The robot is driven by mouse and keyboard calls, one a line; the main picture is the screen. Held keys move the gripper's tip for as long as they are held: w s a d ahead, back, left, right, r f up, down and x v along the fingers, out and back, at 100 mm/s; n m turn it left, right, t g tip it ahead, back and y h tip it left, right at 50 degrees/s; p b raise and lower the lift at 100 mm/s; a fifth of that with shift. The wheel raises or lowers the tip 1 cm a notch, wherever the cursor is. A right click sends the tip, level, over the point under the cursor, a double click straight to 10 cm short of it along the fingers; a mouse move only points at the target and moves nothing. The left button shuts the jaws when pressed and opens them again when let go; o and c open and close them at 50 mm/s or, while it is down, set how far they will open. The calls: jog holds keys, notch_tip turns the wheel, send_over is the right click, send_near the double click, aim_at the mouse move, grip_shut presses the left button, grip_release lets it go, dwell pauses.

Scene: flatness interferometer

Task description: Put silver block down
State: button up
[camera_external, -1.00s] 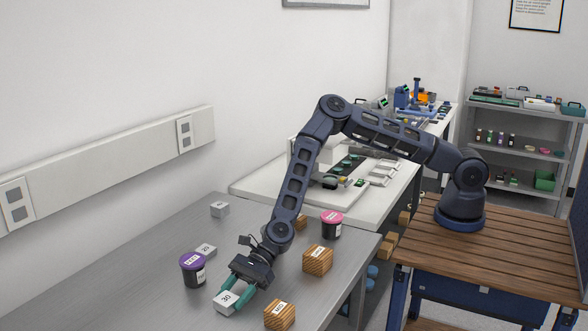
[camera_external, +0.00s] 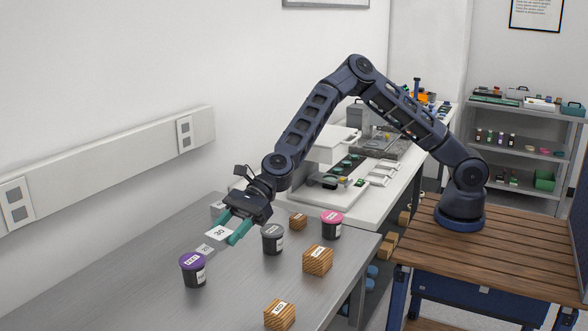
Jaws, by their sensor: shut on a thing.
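My gripper (camera_external: 229,229), with teal fingers, is shut on a silver block (camera_external: 218,233) marked 30. It holds the block in the air above the grey metal table (camera_external: 150,272). A third silver block (camera_external: 217,208) stands farther back and is partly hidden by the gripper.
A purple-lidded jar (camera_external: 193,271), a grey-lidded jar (camera_external: 272,240) and a pink-lidded jar (camera_external: 332,226) stand on the table. Wooden blocks (camera_external: 317,260) stand at the right, one (camera_external: 279,315) near the front. The table's front left is clear.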

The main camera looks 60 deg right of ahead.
jog(key=shift+w+r, duration=0.1)
jog(key=shift+r, duration=0.1)
jog(key=w+d+f+g, duration=0.1)
jog(key=w+d+f, duration=0.4)
jog(key=d+f, duration=0.15)
jog(key=w+d+r+n, duration=0.1)
jog(key=w+d+r, duration=0.2)
jog(key=w+d, duration=0.65)
jog(key=w+d+r, duration=0.4)
jog(key=w+d, duration=0.2)
jog(key=d, duration=0.6)
notch_tip(320, 180, down, 20)
jog(key=shift+s+r, duration=0.15)
jog(key=o, duration=1)
jog(key=shift+o, duration=0.5)
